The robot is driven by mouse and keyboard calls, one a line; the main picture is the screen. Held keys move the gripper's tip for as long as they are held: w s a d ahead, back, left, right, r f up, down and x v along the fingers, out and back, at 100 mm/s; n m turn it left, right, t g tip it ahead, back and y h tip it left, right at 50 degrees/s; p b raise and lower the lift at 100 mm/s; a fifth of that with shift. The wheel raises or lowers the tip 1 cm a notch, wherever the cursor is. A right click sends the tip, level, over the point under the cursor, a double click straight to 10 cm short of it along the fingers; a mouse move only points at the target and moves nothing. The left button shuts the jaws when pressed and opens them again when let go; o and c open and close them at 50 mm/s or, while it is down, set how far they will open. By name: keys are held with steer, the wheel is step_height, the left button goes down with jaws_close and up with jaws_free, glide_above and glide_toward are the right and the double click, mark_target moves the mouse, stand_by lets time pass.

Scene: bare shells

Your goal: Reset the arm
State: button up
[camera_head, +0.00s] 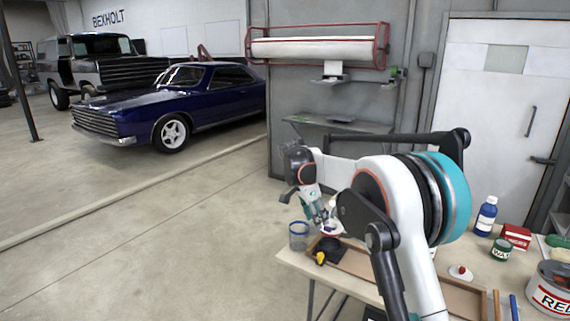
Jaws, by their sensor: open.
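My white, black and teal arm reaches over the workbench (300,261) from the lower right. My gripper (325,224) hangs at the far end of the arm, pointing down over the bench's left part. Its jaws look small and partly overlap the things behind them, but they are open. A small white object shows close to the fingertips; I cannot tell whether they touch it. A clear, blue-rimmed cup (298,236) stands just left of the gripper. A shallow wooden tray (354,262) lies below, with a black and yellow item (328,249) at its left end.
A blue bottle (486,215), a red box (516,236), a green can (501,250) and a large tin (551,289) crowd the bench's right side. A wall shelf (335,124) and paper roll (320,49) are behind the arm. Open floor lies left, before a blue car (170,103).

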steer(key=s+d+r+n+t+y, duration=0.1)
steer(key=s+d+r+n, duration=0.2)
steer(key=s+r, duration=0.55)
steer(key=s+d+r+n+t+y, duration=0.1)
steer(key=s+d+r+n, duration=0.35)
steer(key=s, duration=0.75)
steer(key=s+f+n+t, duration=0.1)
steer(key=s+f+n, duration=0.2)
steer(key=s, duration=0.9)
steer(key=s+d+f+n+t+y, duration=0.1)
steer(key=s+f+n+t, duration=0.1)
steer(key=s, duration=1)
steer(key=shift+s+d+f+n+t+y, duration=0.2)
steer(key=shift+f+n+t+y, duration=0.1)
steer(key=shift+f+n, duration=0.4)
